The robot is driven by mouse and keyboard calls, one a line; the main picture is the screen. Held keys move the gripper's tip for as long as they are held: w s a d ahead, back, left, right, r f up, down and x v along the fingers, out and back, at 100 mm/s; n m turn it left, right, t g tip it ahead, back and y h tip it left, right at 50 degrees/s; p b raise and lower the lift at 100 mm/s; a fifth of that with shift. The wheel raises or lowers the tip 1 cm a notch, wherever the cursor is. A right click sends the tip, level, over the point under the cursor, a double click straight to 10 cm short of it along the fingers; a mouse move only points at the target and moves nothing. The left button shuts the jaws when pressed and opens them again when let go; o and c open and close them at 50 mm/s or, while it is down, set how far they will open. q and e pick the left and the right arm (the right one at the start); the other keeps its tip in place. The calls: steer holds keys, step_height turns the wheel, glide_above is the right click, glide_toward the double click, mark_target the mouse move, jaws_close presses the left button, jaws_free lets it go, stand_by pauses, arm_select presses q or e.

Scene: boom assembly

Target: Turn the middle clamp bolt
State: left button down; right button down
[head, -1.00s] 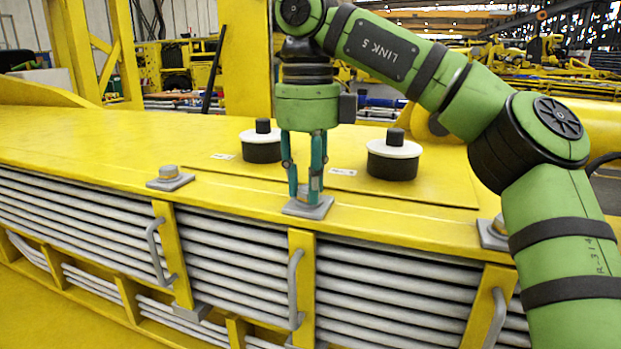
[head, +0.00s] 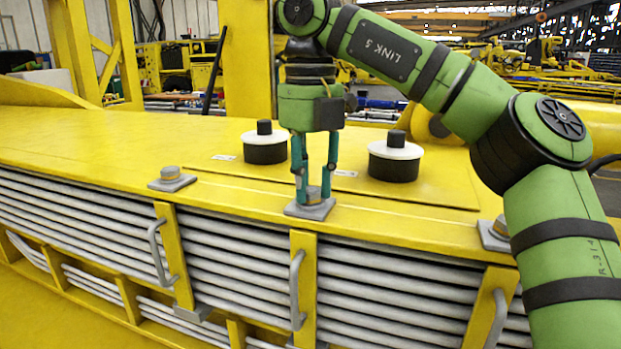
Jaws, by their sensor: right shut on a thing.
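The middle clamp bolt (head: 314,195) sits on its grey square plate (head: 309,211) on the front top edge of the yellow boom. My right gripper (head: 313,193) points straight down with its teal fingers on either side of the bolt, shut on it. The fingers partly hide the bolt head. Another clamp bolt (head: 170,173) stands on a plate to the left, and a third on a plate (head: 494,235) to the right is partly hidden by my right arm. My left gripper is not in view.
Two black and white round caps, one at left (head: 264,146) and one at right (head: 395,158), stand on the boom top (head: 120,140) behind the gripper. Grey handles (head: 297,290) and stacked grey pipes (head: 390,285) line the boom's front.

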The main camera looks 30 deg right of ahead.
steer(key=m, duration=0.4)
steer(key=shift+d+r+m, duration=0.1)
steer(key=shift+r+m, duration=0.1)
steer(key=shift+m, duration=1.9)
steer(key=c, duration=1.2)
jaws_free()
steer(key=shift+o, duration=1.2)
steer(key=shift+d, duration=0.1)
steer(key=shift+d+f, duration=0.15)
steer(key=shift+f, duration=0.05)
